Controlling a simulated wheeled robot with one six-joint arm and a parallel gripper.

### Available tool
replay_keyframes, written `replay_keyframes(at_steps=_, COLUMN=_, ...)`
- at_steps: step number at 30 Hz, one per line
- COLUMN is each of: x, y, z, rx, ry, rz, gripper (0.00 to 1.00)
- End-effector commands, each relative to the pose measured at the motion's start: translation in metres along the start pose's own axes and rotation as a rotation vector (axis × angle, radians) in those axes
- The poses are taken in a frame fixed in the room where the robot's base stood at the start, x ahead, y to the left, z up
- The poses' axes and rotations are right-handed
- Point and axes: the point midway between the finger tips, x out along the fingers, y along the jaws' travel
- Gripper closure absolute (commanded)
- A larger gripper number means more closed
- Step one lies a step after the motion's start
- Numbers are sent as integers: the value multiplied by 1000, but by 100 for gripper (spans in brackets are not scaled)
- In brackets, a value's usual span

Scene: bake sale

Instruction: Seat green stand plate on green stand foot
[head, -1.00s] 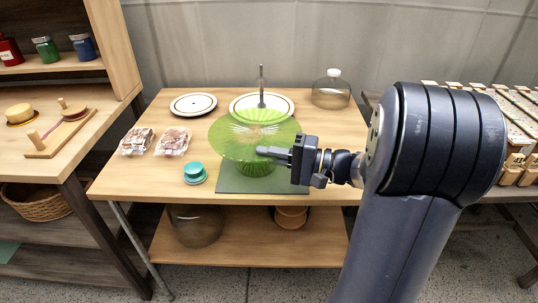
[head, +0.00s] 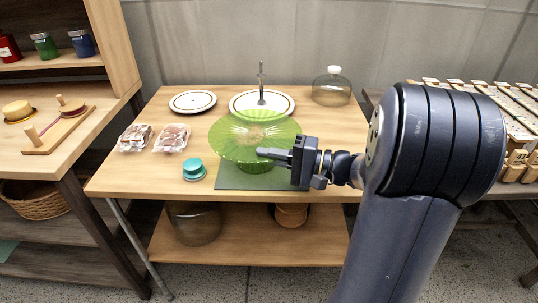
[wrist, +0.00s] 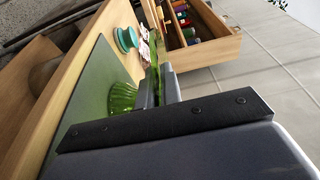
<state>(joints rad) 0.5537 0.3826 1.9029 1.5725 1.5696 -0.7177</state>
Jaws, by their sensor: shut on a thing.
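The green stand plate (head: 228,139) is a wide, see-through green glass disc. My gripper (head: 262,152) is shut on its near right rim and holds it roughly level over the dark green mat. The green stand foot (wrist: 122,97) is a ribbed green glass piece standing upright on the mat in the wrist view. In the head view the plate mostly covers it, and only its lower part (head: 258,168) shows. The plate shows edge-on in the wrist view (wrist: 159,84), close above the foot. I cannot tell whether they touch.
The mat (head: 230,180) lies at the table's front edge. A teal stacked piece (head: 194,170) and wrapped baked goods (head: 171,138) are to the left. Behind are a white plate (head: 193,102), another plate with an upright rod (head: 283,104), and a glass dome (head: 331,92).

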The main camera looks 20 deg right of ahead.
Motion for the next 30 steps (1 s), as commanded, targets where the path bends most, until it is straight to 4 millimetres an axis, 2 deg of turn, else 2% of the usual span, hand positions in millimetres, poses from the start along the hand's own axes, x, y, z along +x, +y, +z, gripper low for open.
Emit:
replay_keyframes(at_steps=11, x=0, y=9, z=0, rx=-2, ry=0, rz=-2, gripper=100)
replay_keyframes(at_steps=12, x=0, y=8, z=0, rx=-2, ry=0, rz=-2, gripper=91)
replay_keyframes(at_steps=20, x=0, y=8, z=0, rx=-1, ry=0, rz=-1, gripper=70)
replay_keyframes(at_steps=30, x=-5, y=9, z=0, rx=1, ry=2, rz=1, gripper=69)
